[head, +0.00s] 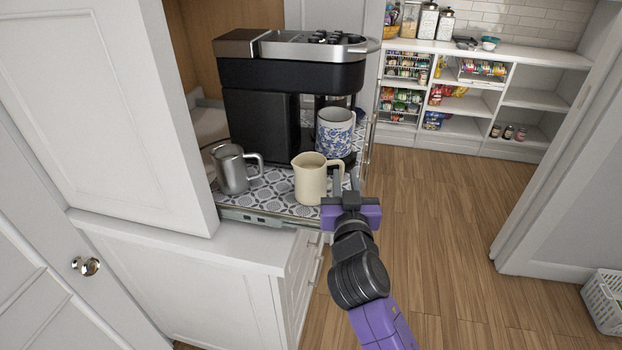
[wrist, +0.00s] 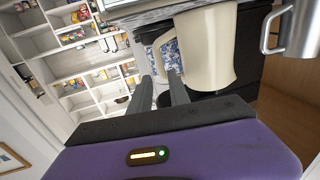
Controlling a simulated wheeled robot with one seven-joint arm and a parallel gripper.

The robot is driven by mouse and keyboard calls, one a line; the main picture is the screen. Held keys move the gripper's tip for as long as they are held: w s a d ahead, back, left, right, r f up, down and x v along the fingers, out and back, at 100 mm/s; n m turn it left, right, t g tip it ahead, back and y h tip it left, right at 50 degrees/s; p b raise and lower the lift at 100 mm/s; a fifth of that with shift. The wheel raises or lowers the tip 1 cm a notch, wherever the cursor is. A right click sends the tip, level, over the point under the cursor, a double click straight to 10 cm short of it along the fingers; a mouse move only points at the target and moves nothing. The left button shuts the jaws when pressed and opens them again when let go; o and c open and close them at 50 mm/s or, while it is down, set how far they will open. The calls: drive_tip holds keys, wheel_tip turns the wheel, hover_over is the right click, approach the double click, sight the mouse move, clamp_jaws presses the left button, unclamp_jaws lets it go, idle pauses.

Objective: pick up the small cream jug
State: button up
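The small cream jug (head: 309,181) stands upright on the patterned shelf in front of the coffee machine, its handle toward the right. It also shows in the wrist view (wrist: 208,48), with its handle toward the fingers. My gripper (head: 346,179) is at the handle side of the jug. In the wrist view my gripper (wrist: 163,83) has its two fingers apart, with a gap between them. The handle lies at or just beyond the fingertips, and I cannot tell whether they touch it.
A steel pitcher (head: 231,169) stands left of the jug. A blue-and-white floral mug (head: 335,134) sits behind it, under the spout of the coffee machine (head: 290,62). A cabinet door (head: 120,110) is close on the left. The floor (head: 430,220) to the right is clear.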

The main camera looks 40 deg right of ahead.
sight(342, 170)
drive_tip(key=shift+f+p+x, duration=0.25)
drive_tip(key=shift+p+x, duration=0.1)
drive_tip(key=shift+x, duration=0.95)
drive_tip(key=shift+f+p+x, duration=0.25)
drive_tip(key=shift+p+x, duration=0.1)
drive_tip(key=shift+x, duration=0.95)
drive_tip(key=shift+a, duration=0.1)
clamp_jaws()
drive_tip(key=shift+r, duration=0.1)
